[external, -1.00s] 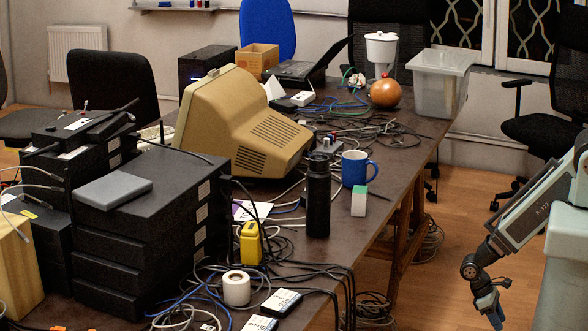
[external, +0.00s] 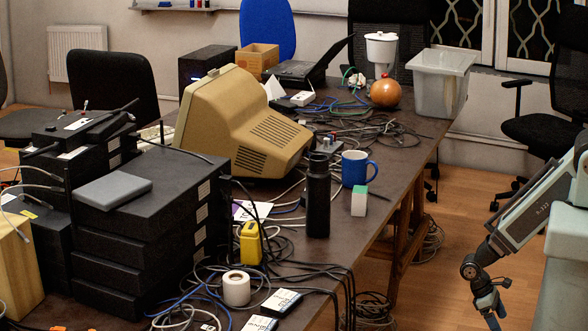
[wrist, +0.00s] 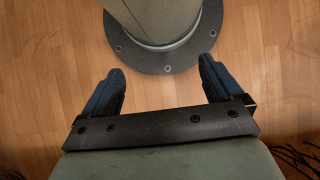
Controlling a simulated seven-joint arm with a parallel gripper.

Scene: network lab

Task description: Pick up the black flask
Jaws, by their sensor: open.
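The black flask (external: 317,195) stands upright on the dark table in the external view, just left of the blue mug and close to the table's right edge. My gripper (external: 497,322) hangs low at the right, off the table and well apart from the flask. In the wrist view my gripper (wrist: 162,75) shows two spread fingers with nothing between them. That view looks down at the wooden floor and my round base; the flask is not in it.
A blue mug (external: 357,168) and a small white-green block (external: 359,202) stand right of the flask. A yellow device (external: 250,243), a white tape roll (external: 236,288) and loose cables lie in front. A beige monitor (external: 240,125) stands behind. Open floor separates my arm from the table.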

